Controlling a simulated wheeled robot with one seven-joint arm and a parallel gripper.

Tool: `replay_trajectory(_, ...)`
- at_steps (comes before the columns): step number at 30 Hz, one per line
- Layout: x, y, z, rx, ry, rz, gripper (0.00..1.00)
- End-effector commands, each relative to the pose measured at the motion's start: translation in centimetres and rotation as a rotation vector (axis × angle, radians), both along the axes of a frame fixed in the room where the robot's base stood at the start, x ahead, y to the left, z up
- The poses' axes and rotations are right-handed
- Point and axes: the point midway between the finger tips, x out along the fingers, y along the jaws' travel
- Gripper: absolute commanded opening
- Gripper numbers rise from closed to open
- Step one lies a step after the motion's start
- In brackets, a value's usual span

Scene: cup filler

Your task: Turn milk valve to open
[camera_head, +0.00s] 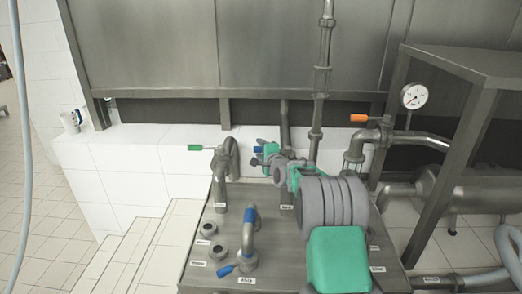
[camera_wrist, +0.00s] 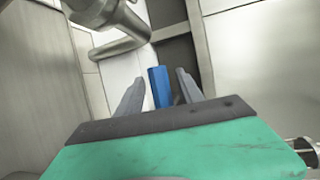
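A blue valve handle (camera_wrist: 160,87) stands between the two fingers of my gripper (camera_wrist: 158,88) in the wrist view. My gripper is open, with a gap showing on each side of the handle. In the head view, my gripper (camera_head: 260,156) reaches to the blue handle (camera_head: 257,149) at the back of the pipe stand; my arm hides most of this valve. The labels are too small to tell which valve is milk.
A steel tank (camera_head: 240,45) rises behind.

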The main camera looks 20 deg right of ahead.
Motion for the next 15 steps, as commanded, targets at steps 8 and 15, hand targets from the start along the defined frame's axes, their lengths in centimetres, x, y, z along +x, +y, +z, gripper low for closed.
replay_trajectory(8, -0.02, 0.00, 0.01, 0.000, 0.000, 0.000, 0.20)
replay_trajectory(15, -0.03, 0.00, 0.02, 0.000, 0.000, 0.000, 0.00)
